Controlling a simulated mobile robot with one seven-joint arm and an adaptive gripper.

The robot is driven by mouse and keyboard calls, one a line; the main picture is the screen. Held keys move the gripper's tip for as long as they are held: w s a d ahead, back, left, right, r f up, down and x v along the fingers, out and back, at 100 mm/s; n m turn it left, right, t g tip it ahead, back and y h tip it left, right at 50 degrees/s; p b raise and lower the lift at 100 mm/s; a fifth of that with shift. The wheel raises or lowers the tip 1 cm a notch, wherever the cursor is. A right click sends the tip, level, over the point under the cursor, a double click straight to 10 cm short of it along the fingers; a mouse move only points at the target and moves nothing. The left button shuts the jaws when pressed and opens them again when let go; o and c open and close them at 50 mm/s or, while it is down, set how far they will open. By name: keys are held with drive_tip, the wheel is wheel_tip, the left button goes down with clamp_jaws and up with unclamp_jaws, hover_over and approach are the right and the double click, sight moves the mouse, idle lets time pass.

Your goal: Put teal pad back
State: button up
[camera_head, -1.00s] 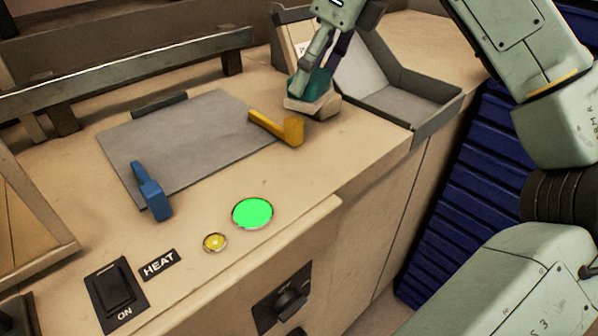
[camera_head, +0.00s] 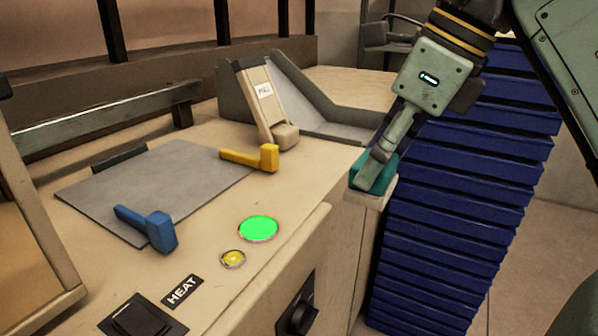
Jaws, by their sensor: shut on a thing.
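The teal pad (camera_head: 375,174) with a pale beige underside is held in my gripper (camera_head: 376,165) at the right end of the counter. My gripper is shut on the pad's top, and its fingers partly hide it. The pad appears at or just beyond the counter's right edge, in front of the blue slatted stack. I cannot tell whether its underside touches anything.
A grey flat plate (camera_head: 150,190) lies on the counter (camera_head: 200,262) with a blue handle (camera_head: 150,228) and a yellow handle (camera_head: 250,158). A beige lever (camera_head: 262,100) labelled PULL and a grey tray (camera_head: 345,132) stand behind. Blue slats (camera_head: 450,225) are at right.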

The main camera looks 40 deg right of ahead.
drive_tip(key=w+p, duration=0.1)
drive_tip(key=w, duration=0.3)
drive_tip(key=w+d+f+p, duration=0.1)
drive_tip(key=w, duration=0.4)
drive_tip(key=w+d+p, duration=0.1)
drive_tip(key=w, duration=0.4)
drive_tip(key=shift+w+d+f, duration=0.1)
drive_tip(key=shift+d+f, duration=0.05)
drive_tip(key=shift+d, duration=0.05)
drive_tip(key=x, duration=0.1)
drive_tip(key=p+x, duration=0.1)
drive_tip(key=x, duration=0.1)
drive_tip(key=shift+d+f, duration=0.15)
drive_tip(key=shift+d, duration=0.1)
drive_tip(key=shift+f, duration=0.3)
drive_tip(key=shift+f, duration=0.2)
drive_tip(key=o, duration=1.1)
